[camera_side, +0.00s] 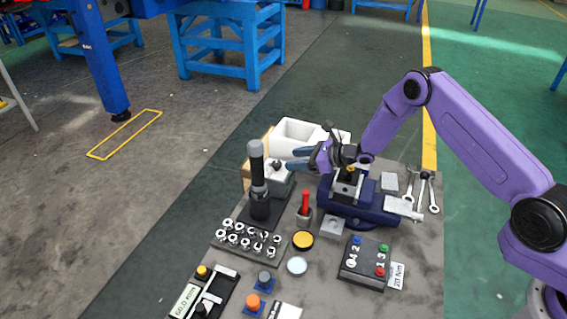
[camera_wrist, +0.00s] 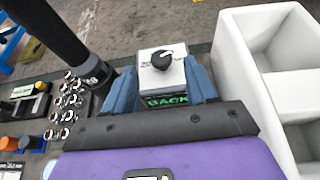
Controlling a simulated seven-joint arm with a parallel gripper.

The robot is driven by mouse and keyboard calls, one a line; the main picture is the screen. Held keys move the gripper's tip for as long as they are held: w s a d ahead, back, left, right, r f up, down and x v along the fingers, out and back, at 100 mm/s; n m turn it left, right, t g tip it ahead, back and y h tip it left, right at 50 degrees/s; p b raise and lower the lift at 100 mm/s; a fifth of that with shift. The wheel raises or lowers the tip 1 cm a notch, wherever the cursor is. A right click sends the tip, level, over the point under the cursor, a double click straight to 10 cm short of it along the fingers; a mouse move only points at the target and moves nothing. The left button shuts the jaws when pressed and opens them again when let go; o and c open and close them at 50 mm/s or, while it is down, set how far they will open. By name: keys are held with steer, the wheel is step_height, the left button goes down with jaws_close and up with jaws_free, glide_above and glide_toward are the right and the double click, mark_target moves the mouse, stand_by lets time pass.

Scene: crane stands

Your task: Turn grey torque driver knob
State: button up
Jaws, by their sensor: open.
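A tall black upright tool with a grey cylindrical top (camera_side: 256,158) stands on a dark base at the left of the bench; this looks like the torque driver. Its black shaft shows at upper left in the wrist view (camera_wrist: 48,28), with its top out of frame. A light box with a black pointer knob (camera_wrist: 162,60) and a green "BACK" label lies ahead of my fingers. The same knob shows in the side view (camera_side: 277,164). My gripper (camera_side: 291,160) is open, its blue fingers pointing left, right of the tall tool. In the wrist view the gripper (camera_wrist: 159,70) has its fingers either side of the box's image; contact cannot be told.
A white divided bin (camera_side: 297,135) stands behind the box and close on the right in the wrist view (camera_wrist: 262,70). A rack of sockets (camera_side: 248,238), a red-handled tool (camera_side: 305,204), a button box (camera_side: 366,262), a blue vise (camera_side: 372,208) and wrenches (camera_side: 422,190) crowd the bench.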

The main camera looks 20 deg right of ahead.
mark_target(279, 163)
steer(key=shift+w+a+f, duration=0.8)
steer(key=shift+a+f, duration=0.05)
steer(key=shift+f, duration=0.2)
steer(key=shift+x, duration=1.2)
steer(key=c, duration=1)
steer(key=shift+w+d+n+g+y, duration=0.2)
steer(key=shift+n+g+y, duration=0.6)
steer(key=shift+n+y, duration=0.15)
steer(key=shift+w+d+n+g+y, duration=0.15)
steer(key=shift+n+g+y, duration=0.3)
steer(key=shift+n+g, duration=0.75)
steer(key=shift+w+n+g+y, duration=0.15)
steer(key=shift+n+g+y, duration=0.35)
steer(key=shift+n+g, duration=0.4)
